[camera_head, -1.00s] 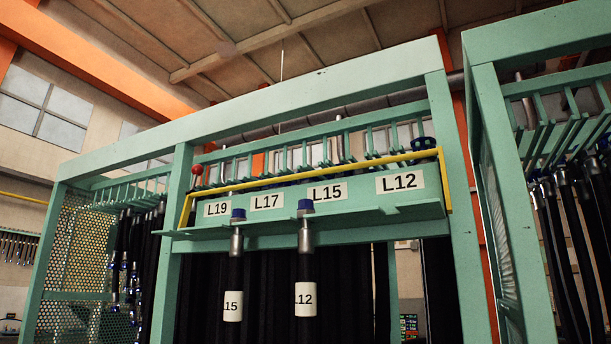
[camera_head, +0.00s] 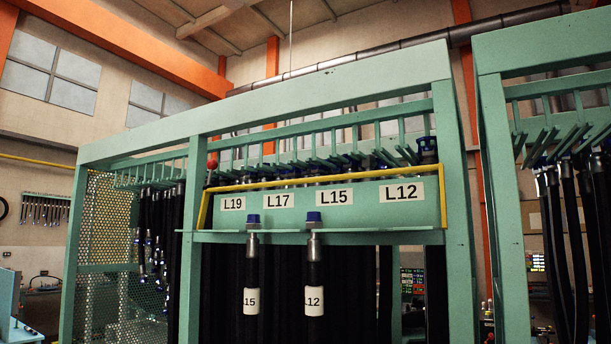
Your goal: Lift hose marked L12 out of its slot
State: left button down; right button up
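The hose marked L12 (camera_head: 314,274) hangs upright from the front ledge of the green rack, below the slot label L15. It has a blue cap, a silver fitting and a white tag whose left edge is turned partly out of sight. A second hose tagged "15" (camera_head: 251,275), its first character hidden, hangs to its left, below the label L17. The green ledge (camera_head: 375,237) holds both at their fittings. The label L12 (camera_head: 401,192) is at the right end of the panel, with no hose hanging below it at the ledge. Neither gripper is in view.
A yellow bar frame (camera_head: 330,179) runs across the panel and down its ends. Dark hoses hang behind the two front ones. A green post (camera_head: 459,220) bounds the rack at right, beside a second rack (camera_head: 516,200) with hanging hoses. A red ball (camera_head: 212,164) sits at upper left.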

aim_at(314, 292)
jog(key=i+j+z, duration=0.15)
jog(key=j+z, duration=0.2)
jog(key=j, duration=0.15)
jog(key=i+j+z, duration=0.1)
jog(key=j+z, duration=0.2)
jog(key=j, duration=0.25)
jog(key=j+z, duration=0.35)
jog(key=j, duration=0.15)
